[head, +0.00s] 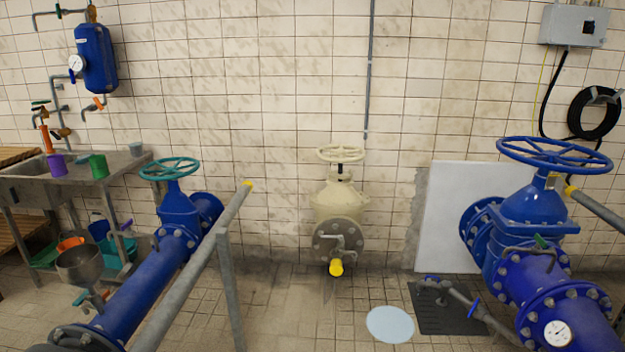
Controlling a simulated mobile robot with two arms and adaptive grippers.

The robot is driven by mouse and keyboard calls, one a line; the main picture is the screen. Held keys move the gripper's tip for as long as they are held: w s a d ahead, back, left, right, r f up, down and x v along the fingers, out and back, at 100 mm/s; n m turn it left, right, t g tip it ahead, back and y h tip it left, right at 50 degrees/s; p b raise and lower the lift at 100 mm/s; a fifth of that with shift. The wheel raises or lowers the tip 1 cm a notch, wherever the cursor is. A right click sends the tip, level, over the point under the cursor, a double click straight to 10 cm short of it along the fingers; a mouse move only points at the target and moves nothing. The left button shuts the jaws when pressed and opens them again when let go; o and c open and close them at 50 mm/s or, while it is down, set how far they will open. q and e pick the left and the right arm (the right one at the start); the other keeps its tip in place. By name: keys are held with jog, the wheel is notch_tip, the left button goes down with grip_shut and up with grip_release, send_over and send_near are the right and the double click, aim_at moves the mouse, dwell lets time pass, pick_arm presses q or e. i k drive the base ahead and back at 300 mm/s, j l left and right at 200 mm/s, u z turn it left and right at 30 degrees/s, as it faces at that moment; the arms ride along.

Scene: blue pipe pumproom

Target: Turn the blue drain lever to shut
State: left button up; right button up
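A small blue lever (473,308) sits on a thin grey pipe (458,297) low at the right, above a dark floor mat or grate. It looks tilted along a steep slant; its exact angle to the pipe is hard to tell. A second small blue part (432,279) shows at the pipe's far end. I cannot tell for certain which is the drain lever. Neither of my grippers is in the head view.
A large blue valve with a handwheel (554,155) and flanged pipe stands at the right. Another blue pipe (150,280) and a grey rail (195,265) run at the left. A cream valve (340,200) stands centre. A pale disc (390,324) lies on open floor.

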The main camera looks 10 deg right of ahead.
aim_at(475, 303)
jog(key=i+z, duration=0.2)
jog(key=i, duration=0.4)
jog(key=i+j+z, duration=0.2)
jog(key=i, duration=0.45)
jog(key=i+j+z, duration=0.2)
jog(key=i, duration=0.4)
jog(key=l, duration=0.1)
